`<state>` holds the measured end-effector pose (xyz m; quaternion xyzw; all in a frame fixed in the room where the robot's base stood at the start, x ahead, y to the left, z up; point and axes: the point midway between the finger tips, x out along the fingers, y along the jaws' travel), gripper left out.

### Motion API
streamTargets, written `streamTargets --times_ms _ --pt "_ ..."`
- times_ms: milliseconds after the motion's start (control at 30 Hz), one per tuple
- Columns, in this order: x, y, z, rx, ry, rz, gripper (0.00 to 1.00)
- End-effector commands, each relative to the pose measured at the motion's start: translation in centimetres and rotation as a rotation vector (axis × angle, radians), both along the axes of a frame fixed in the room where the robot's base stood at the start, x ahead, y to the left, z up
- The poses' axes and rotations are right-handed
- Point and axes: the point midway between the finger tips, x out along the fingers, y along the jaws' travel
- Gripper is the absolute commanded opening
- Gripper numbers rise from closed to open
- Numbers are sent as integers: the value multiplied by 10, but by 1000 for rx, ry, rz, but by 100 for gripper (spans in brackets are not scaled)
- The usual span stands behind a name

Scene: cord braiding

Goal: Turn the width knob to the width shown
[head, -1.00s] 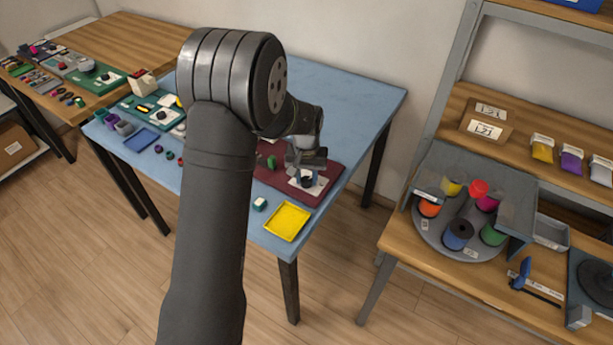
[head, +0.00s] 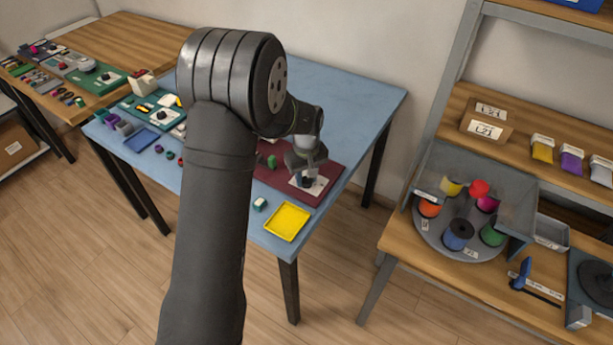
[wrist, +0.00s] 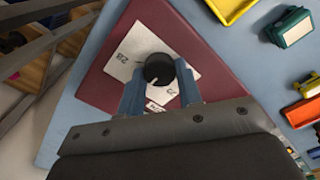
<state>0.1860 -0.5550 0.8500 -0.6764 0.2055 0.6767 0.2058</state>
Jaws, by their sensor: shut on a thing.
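The width knob (wrist: 158,69) is a round black knob with a pale pointer line, on a white dial card with printed numbers (wrist: 125,62). The card lies on a dark red board (wrist: 98,88) on the blue table. My gripper (wrist: 160,88) is shut on the knob, with one blue-grey finger on each side of it. In the wrist view the pointer line is toward the knob's lower left. Part of the card is hidden by the fingers. In the head view my gripper (head: 309,172) is over the red board (head: 328,182), and the knob is small and partly covered.
A yellow tray (head: 287,222) and a small green-and-white block (head: 259,204) are near the table's front edge. A green piece (head: 272,161) stands beside my gripper. A shelf with a round spool holder (head: 440,235) stands to the right, across a gap.

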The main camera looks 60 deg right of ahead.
Motion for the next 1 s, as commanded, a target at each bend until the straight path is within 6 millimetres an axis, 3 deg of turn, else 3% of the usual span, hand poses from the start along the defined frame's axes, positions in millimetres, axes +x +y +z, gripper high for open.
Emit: streamTargets --times_ms 333,367,467,800,1000 --pt "0 -1 1 -2 -1 2 9" --pt "0 -1 1 -2 -1 2 34" --pt "0 -1 1 -1 0 2 54" --pt "0 0 3 -1 0 1 54" --pt "0 -1 31 -6 -2 1 54"
